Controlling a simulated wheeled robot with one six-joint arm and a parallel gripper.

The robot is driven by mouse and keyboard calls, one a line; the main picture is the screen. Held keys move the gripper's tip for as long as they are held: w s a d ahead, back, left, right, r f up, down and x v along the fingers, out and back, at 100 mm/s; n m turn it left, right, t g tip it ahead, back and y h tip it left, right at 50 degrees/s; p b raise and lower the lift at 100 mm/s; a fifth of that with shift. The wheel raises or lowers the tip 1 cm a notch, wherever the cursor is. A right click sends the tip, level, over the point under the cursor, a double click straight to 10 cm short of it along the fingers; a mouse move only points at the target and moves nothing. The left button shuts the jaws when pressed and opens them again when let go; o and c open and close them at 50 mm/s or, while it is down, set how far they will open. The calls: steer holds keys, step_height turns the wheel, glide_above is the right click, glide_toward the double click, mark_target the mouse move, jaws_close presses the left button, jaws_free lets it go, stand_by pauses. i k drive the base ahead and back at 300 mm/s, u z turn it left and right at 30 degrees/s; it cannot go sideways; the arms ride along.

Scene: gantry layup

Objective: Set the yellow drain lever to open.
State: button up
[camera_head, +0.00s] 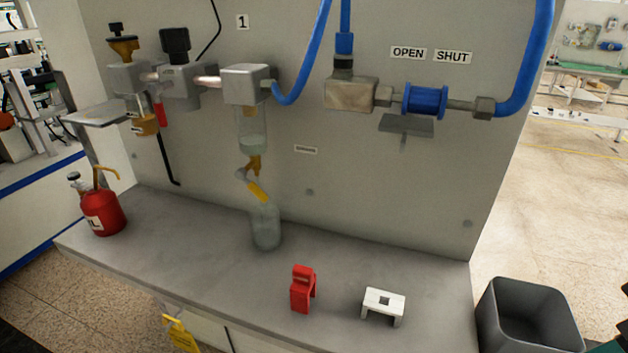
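The yellow drain lever (257,191) sits below the clear filter bowl (251,130) on the grey panel. It slants down to the right from a pale fitting under a brass drain piece (254,164), just above a clear bottle (266,226) on the bench. A small label (306,150) to the right of the lever is too small to read. I cannot tell from this view which setting the lever is at. My gripper is not in view.
OPEN (408,53) and SHUT (453,57) labels sit above a blue sliding sleeve (425,101). A red oil can (101,209), red clip (302,289) and white bracket (383,304) stand on the bench (190,234). A grey bin (526,318) stands at right.

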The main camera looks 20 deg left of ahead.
mark_target(241, 174)
steer(key=z, duration=2.9)
steer(key=k, duration=2.9)
steer(key=u, duration=1.1)
steer(key=i, duration=0.25)
steer(key=u, duration=0.2)
